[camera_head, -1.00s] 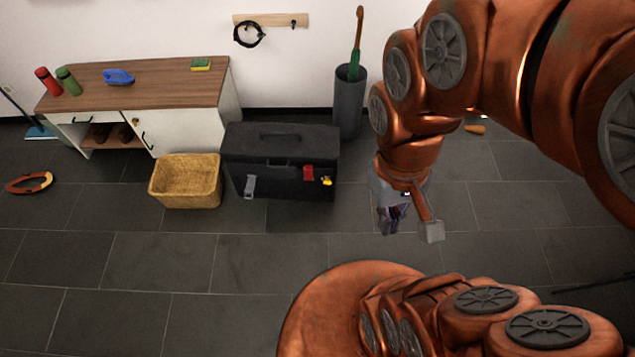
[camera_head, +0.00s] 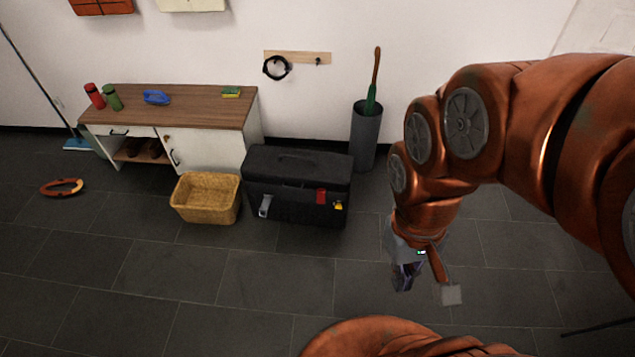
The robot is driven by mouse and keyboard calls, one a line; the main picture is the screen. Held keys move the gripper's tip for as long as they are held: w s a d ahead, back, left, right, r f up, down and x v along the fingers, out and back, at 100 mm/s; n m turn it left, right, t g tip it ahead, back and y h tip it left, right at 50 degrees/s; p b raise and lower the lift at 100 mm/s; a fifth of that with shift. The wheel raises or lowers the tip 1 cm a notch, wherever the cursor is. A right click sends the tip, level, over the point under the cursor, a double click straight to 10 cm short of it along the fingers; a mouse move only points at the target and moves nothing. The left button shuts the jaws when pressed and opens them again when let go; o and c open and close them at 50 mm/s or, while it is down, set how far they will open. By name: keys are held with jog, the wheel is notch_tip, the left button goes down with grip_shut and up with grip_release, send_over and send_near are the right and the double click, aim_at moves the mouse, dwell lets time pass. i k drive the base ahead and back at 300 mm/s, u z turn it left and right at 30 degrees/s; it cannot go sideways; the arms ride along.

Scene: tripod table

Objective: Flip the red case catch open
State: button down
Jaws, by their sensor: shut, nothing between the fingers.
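The red catch (camera_head: 321,197) is a small block on the front face of the black case (camera_head: 297,170), towards its right end. I cannot tell at this size whether it is shut or flipped. A grey catch (camera_head: 265,205) sits at the left of the same face, and a small yellow piece (camera_head: 338,206) is just right of the red one. The case stands on the floor with its lid down. My gripper (camera_head: 403,282) hangs to the right of the case and nearer to me, shut and empty, apart from it.
A wicker basket (camera_head: 206,198) stands just left of the case. A grey bin (camera_head: 364,140) with a green-and-orange handled thing is behind its right end. A wooden-topped cabinet (camera_head: 170,105) is behind left. The tiled floor (camera_head: 220,285) in front is clear.

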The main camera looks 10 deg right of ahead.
aim_at(320, 192)
jog(key=u, duration=0.65)
jog(key=i, duration=1.3)
jog(key=z, duration=0.45)
